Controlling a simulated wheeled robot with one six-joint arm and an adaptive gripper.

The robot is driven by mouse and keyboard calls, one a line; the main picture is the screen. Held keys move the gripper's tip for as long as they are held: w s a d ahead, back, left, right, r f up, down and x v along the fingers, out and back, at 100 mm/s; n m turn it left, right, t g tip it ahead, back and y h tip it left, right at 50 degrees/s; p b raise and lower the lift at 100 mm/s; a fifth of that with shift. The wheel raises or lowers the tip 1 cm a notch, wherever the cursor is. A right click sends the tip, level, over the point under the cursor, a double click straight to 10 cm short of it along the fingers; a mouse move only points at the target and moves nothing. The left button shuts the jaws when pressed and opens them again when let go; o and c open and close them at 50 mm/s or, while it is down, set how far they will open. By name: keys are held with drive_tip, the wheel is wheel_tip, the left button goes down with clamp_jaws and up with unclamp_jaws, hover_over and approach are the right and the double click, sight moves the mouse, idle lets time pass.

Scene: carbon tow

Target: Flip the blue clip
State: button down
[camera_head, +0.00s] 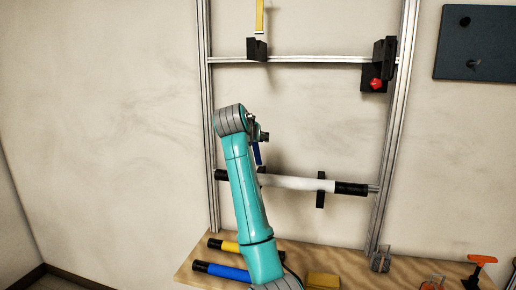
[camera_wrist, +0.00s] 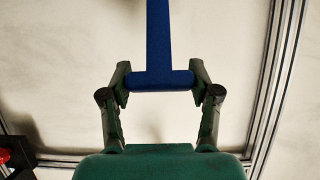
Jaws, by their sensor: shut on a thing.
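The blue clip (camera_head: 257,153) is a slim blue lever just above the left part of the lower crossbar, beside my arm. In the wrist view the blue clip (camera_wrist: 158,40) is T-shaped, its long stem running out of the top of the picture. My gripper (camera_wrist: 160,82) is shut on the clip's short cross handle, one finger at each end. In the head view my gripper (camera_head: 260,137) is small and partly hidden by my arm, at the clip's upper end. The clip's lower end is hard to make out.
A metal frame (camera_head: 212,150) stands against the wall. A white tube (camera_head: 298,183) with black ends lies along its lower crossbar. A yellow clip (camera_head: 259,16) stands upright at the upper crossbar. A red knob (camera_head: 376,84) is at upper right. Yellow and blue rolls (camera_head: 222,271) lie on the wooden bench (camera_head: 345,262).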

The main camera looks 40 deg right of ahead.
drive_tip(key=shift+w+d+r+g+y, duration=0.25)
drive_tip(key=shift+w+d+r+y, duration=0.1)
drive_tip(key=shift+w+d, duration=0.25)
drive_tip(key=shift+w+d+r+g+y, duration=0.25)
drive_tip(key=shift+w+d+r, duration=0.1)
drive_tip(key=shift+d, duration=0.3)
drive_tip(key=shift+w+d+f+g+y, duration=0.1)
drive_tip(key=shift+w+d+g+y, duration=0.45)
drive_tip(key=shift+w+d, duration=0.3)
drive_tip(key=shift+w+d+f+g+y, duration=0.1)
drive_tip(key=shift+w+d+g+y, duration=0.45)
drive_tip(key=shift+d, duration=0.45)
drive_tip(key=shift+w, duration=0.1)
drive_tip(key=shift+c, duration=1.2)
unclamp_jaws()
